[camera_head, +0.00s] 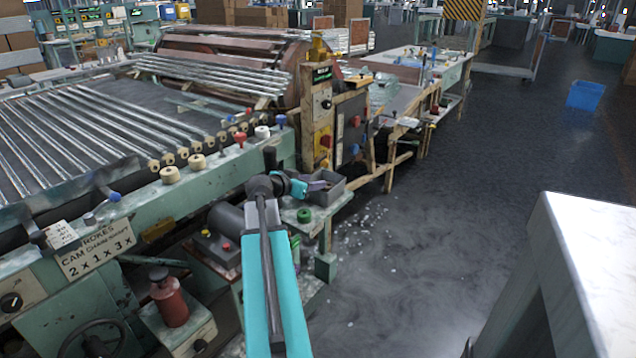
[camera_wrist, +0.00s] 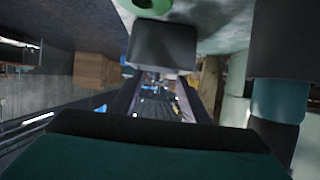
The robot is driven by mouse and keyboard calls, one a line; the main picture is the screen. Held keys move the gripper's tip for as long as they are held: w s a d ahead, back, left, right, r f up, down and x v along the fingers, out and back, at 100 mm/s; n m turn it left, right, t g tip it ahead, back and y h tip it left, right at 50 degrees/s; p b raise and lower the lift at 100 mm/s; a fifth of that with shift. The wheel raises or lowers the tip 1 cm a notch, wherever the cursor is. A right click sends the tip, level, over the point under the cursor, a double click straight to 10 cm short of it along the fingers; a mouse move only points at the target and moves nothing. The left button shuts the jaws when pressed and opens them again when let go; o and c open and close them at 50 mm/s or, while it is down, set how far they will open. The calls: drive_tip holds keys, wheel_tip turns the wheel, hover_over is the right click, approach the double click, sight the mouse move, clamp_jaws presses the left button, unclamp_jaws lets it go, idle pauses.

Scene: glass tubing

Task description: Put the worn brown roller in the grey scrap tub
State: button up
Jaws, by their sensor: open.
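The grey scrap tub (camera_head: 328,196) stands on a small side table at the end of the machine. My gripper (camera_head: 322,185) is at the tub's rim, its dark fingers over the tub's left part. It is open, and I see nothing held between the fingers (camera_wrist: 156,98) in the wrist view. I cannot make out the worn brown roller for certain. Small brownish rollers (camera_head: 168,158) line the machine's edge, but none is clearly the worn one. The inside of the tub is mostly hidden.
A green ring-shaped part (camera_head: 304,215) lies on the side table in front of the tub. Cream rollers (camera_head: 170,174) and a red knob (camera_head: 239,139) stand on the machine's ledge. A control post (camera_head: 320,118) rises behind the tub. The floor to the right is open, with white shards.

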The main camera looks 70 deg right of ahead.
drive_tip(key=shift+v, duration=1.15)
drive_tip(key=shift+s, duration=0.1)
